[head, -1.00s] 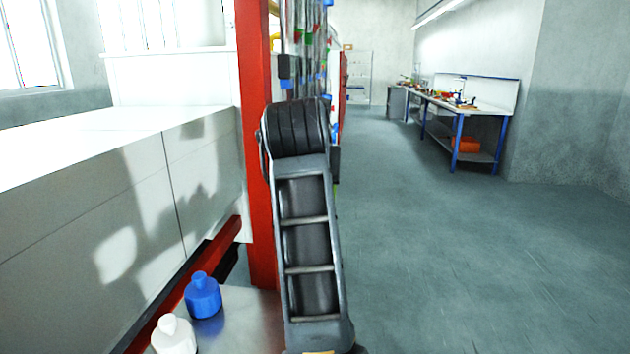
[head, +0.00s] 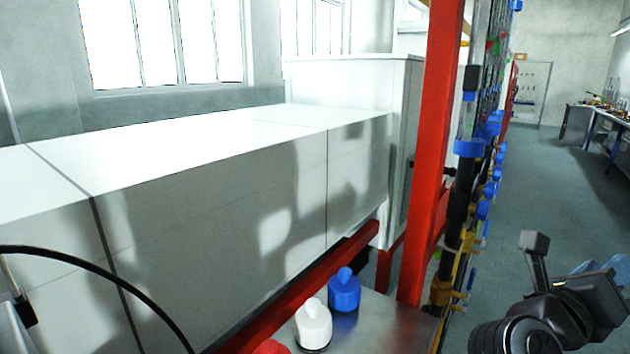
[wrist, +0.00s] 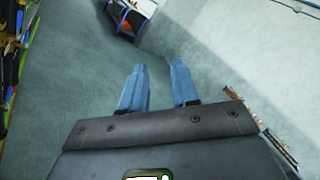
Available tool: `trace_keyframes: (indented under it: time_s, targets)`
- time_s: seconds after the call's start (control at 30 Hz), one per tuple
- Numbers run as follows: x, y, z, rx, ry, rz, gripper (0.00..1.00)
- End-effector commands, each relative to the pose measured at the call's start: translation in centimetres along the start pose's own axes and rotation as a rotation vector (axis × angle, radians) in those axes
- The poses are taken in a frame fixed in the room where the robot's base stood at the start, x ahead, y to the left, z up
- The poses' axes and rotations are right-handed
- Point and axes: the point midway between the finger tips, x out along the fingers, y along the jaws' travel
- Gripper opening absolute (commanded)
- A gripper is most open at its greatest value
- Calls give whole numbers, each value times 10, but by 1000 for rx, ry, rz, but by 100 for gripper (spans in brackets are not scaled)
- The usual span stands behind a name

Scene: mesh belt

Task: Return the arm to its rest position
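My gripper (wrist: 157,65) shows in the wrist view with its two blue fingers apart and nothing between them; bare grey floor lies beyond. In the head view my gripper (head: 598,272) is at the lower right, with its blue fingers partly hidden behind the dark wrist. My folded arm runs out of the bottom edge there. It is to the right of the red post and hangs over the aisle, apart from the bottles.
A metal shelf (head: 385,325) holds a blue bottle (head: 344,292), a white bottle (head: 313,326) and a cut-off red one (head: 270,347). A red post (head: 431,150) and a rack with blue clamps (head: 470,148) stand left of my arm. The aisle floor (head: 540,185) is clear.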

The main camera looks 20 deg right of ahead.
Motion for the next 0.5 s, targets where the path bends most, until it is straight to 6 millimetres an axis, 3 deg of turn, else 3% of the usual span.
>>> trace_keyframes:
  time_s: [0.03,0.23,0.5]
  targets:
    - [-6,-9,-10,-77,-58,-45,30]
    - [-42,-40,-26,-377,-320,-208,30]
    - [-113,-55,-47,-809,-699,-342,30]
